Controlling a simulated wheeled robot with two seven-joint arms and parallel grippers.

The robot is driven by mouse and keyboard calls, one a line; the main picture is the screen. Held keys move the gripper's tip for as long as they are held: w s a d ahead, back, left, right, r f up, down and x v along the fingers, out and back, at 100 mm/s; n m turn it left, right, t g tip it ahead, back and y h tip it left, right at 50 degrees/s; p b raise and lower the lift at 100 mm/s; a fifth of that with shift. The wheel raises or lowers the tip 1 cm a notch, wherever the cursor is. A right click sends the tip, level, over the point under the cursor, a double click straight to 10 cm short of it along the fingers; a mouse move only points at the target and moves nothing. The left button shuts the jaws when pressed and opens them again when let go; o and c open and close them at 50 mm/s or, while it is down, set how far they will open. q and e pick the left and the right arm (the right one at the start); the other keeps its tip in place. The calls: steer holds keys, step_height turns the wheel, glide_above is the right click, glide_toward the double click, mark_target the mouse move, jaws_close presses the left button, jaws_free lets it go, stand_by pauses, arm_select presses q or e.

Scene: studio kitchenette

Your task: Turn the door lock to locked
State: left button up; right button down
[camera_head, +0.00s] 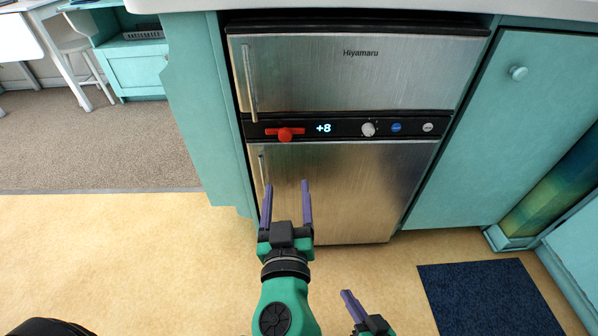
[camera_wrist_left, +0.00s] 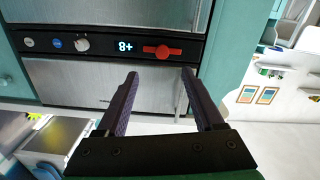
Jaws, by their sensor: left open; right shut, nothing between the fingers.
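The red door lock (camera_head: 285,134) sits on the black control strip of the fridge (camera_head: 345,195), left of the "+8" display. Its handle lies about level along the strip. It also shows in the left wrist view (camera_wrist_left: 162,51), just beyond the fingertips, where the display reads upside down. My left gripper (camera_head: 286,185) is open and empty, its purple fingers pointing up toward the lock, apart from it. It also shows in the left wrist view (camera_wrist_left: 160,73). My right gripper (camera_head: 346,294) is shut and empty, low in the head view, right of the left arm.
A dial (camera_head: 368,129) and two buttons lie right of the display. Vertical handles stand on the upper door (camera_head: 249,78) and lower door. Teal cabinets flank the fridge.

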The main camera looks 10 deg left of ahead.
mark_target(285, 138)
arm_select(q)
steer(key=shift+n, duration=0.3)
steer(key=x, duration=0.4)
steer(key=p+x, duration=0.1)
steer(key=x, duration=0.4)
steer(key=r+x, duration=0.1)
steer(key=x, duration=0.4)
steer(key=shift+w+a+p, duration=0.15)
steer(key=shift+a+p, duration=0.1)
steer(key=shift+p, duration=0.1)
jaws_close()
